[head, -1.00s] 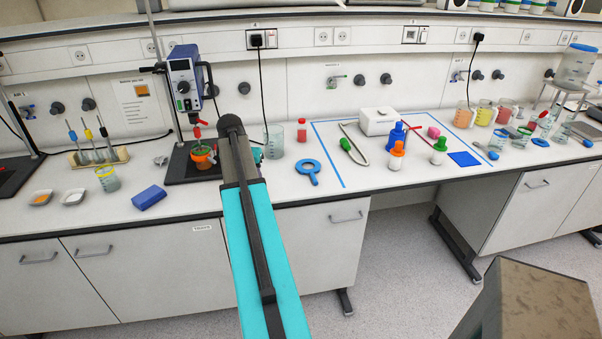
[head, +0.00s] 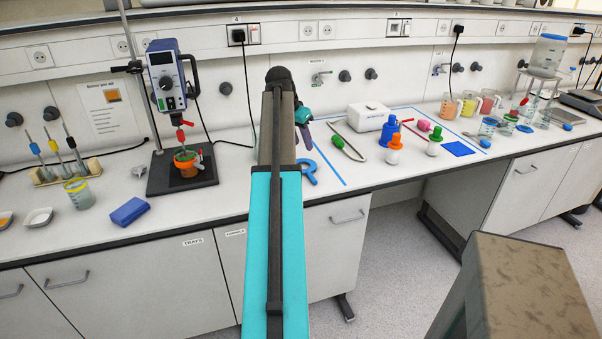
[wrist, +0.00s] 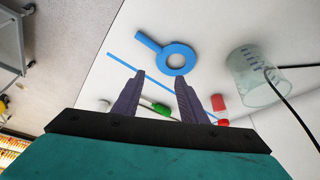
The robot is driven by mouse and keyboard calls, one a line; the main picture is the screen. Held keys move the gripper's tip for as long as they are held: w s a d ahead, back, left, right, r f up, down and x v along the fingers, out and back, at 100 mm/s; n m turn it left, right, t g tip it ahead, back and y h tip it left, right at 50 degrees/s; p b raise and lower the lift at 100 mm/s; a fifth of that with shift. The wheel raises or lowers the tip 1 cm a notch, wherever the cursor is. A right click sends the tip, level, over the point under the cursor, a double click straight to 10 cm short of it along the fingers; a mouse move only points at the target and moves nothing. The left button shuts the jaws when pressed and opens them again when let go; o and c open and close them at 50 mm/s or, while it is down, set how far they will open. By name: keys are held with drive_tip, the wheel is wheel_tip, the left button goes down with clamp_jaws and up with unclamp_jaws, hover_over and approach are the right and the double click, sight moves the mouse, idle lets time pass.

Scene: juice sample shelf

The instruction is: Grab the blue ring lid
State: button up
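The blue ring lid is a flat blue ring with a short handle, lying on the white bench. In the head view the blue ring lid (head: 312,180) is partly hidden behind my arm. In the wrist view the whole lid (wrist: 189,51) shows, just beyond my fingertips, its handle pointing to the upper left. My gripper (wrist: 160,78) has its two dark purple fingers spread apart with nothing held between them. The gripper is apart from the lid.
In the wrist view a glass beaker (wrist: 252,76) stands right of the lid and a red-topped bottle (wrist: 218,102) is below it. A blue tape line (head: 330,155) borders several bottles and a white box (head: 368,117). A stirrer stand (head: 182,178) is at left.

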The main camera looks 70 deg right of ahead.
drive_tip(key=shift+w, duration=0.2)
drive_tip(key=p, duration=0.2)
approach(311, 169)
drive_tip(key=shift+x, duration=1.15)
drive_tip(key=shift+w, duration=0.1)
drive_tip(key=shift+f, duration=0.1)
drive_tip(key=shift+p+x, duration=0.4)
drive_tip(key=shift+x, duration=0.65)
drive_tip(key=shift+p+x, duration=0.35)
drive_tip(key=shift+x, duration=1.15)
drive_tip(key=shift+d, duration=0.1)
clamp_jaws()
